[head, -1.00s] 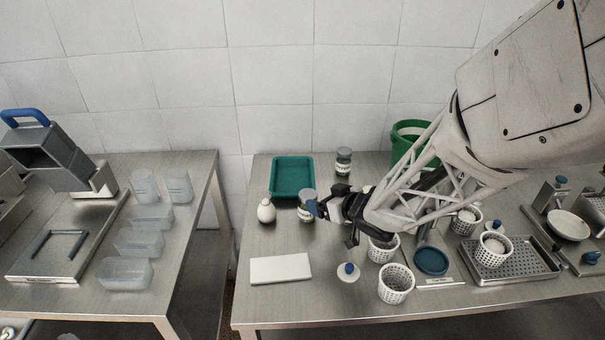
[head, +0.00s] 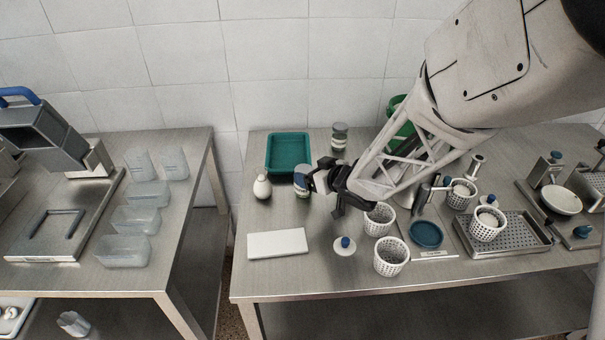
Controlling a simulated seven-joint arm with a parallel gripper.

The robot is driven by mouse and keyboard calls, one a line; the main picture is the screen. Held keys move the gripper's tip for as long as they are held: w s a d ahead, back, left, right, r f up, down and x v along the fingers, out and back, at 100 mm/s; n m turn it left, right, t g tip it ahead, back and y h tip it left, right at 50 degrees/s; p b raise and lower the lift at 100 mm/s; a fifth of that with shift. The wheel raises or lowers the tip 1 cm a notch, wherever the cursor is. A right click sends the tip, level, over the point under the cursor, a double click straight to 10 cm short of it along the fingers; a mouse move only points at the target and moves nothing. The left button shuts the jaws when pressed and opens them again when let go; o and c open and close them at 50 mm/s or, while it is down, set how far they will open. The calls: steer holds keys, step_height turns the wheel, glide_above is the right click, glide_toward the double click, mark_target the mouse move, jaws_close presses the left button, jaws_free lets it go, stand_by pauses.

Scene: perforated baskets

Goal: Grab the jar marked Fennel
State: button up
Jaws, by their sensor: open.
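One jar (head: 339,136) stands at the back, apart from my gripper. The lettering on both labels is too small to read, so I cannot tell which says Fennel.
A green tray (head: 288,135) lies behind the near jar, and a white rounded bottle (head: 262,187) stands to its left. A white board (head: 277,244) lies in front. Perforated white baskets (head: 391,257) and a blue-lidded white piece (head: 345,246) are to the front right.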

mark_target(304, 169)
steer(key=shift+x, duration=2.15)
steer(key=c, duration=1)
steer(key=shift+c, duration=0.2)
steer(key=shift+r, duration=0.75)
step_height(304, 169, up, 2)
steer(key=shift+r, duration=0.1)
steer(key=s+d+r, duration=0.1)
steer(key=s+d, duration=0.2)
steer(key=s, duration=1.2)
steer(key=shift+s, duration=0.3)
steer(key=shift+r, duration=0.15)
